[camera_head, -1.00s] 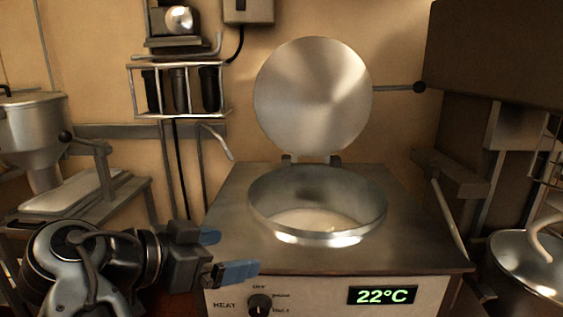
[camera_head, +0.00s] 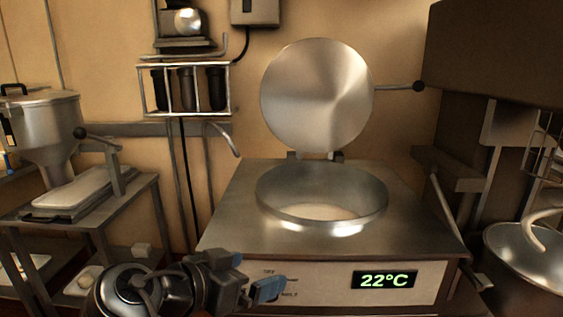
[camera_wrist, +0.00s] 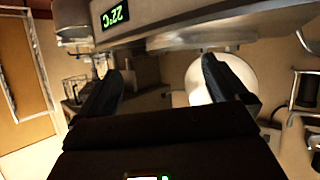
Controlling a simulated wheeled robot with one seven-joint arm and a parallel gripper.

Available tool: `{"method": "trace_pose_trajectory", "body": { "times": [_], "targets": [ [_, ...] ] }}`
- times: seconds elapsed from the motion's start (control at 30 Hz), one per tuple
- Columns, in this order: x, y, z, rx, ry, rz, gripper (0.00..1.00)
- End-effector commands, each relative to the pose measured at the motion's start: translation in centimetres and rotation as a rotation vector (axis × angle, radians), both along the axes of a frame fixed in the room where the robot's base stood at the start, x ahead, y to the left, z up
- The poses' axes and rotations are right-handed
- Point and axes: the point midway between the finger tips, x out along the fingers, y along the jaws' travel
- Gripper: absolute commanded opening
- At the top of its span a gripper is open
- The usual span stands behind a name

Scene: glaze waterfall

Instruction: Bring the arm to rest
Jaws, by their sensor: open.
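My gripper (camera_head: 254,276) is at the bottom of the head view, in front of the kettle's control panel, partly covering the heat knob and its lettering. Its blue-tipped fingers are apart with nothing between them. In the wrist view my gripper (camera_wrist: 165,88) shows two dark fingers spread wide and empty. My arm comes in from the bottom left, folded low. The steel kettle (camera_head: 235,205) stands behind the gripper with its round lid (camera_head: 317,95) raised upright. Pale contents show inside its round opening. I cannot tell from the pictures whether the gripper touches the panel.
The kettle's display (camera_head: 384,281) reads 22°C. A steel hopper machine (camera_head: 45,130) stands on a side table at left. A mixer bowl (camera_head: 525,262) with a hook is at right. A rack with dark cylinders (camera_head: 186,89) hangs on the back wall.

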Motion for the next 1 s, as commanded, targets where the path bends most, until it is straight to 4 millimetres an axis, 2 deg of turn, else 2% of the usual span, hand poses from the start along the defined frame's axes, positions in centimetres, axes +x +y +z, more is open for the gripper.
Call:
{"method": "trace_pose_trajectory", "body": {
  "times": [0.27, 0.47, 0.6, 0.73, 0.9, 1.0],
  "targets": [
    [0.0, -5.4, -6.8, -0.065, 0.061, 0.139, 1.00],
    [-2.2, -11.4, -13.7, -0.114, 0.125, 0.308, 1.00],
    [-5.2, -15.1, -17.7, -0.128, 0.158, 0.425, 1.00],
    [-8.8, -18.1, -20.5, -0.127, 0.178, 0.525, 1.00],
    [-14.5, -21.3, -22.7, -0.110, 0.182, 0.637, 1.00],
    [-18.1, -22.7, -23.1, -0.094, 0.171, 0.691, 1.00]
  ]
}}
